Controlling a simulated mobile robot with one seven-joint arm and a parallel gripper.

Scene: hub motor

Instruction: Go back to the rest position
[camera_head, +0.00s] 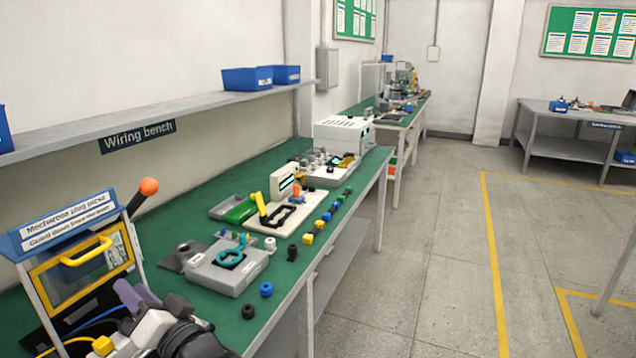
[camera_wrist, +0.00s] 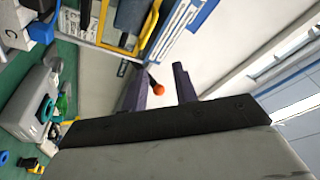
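My gripper (camera_head: 137,292) is at the lower left of the head view, in front of the mechanism plug press (camera_head: 75,245). Its two purple fingers also show in the wrist view (camera_wrist: 160,82), spread apart with nothing between them. The orange lever knob (camera_head: 148,186) of the press shows in the gap between the fingers in the wrist view (camera_wrist: 157,88), but appears to lie behind them. I cannot tell the exact distance from the fingers to the press.
The green-topped wiring bench (camera_head: 190,313) holds a grey fixture box (camera_head: 228,268) with a teal ring, several small coloured parts and a white device (camera_head: 343,134). A shelf (camera_head: 180,103) with blue bins runs above the bench. The floor (camera_head: 430,260) to the right is clear.

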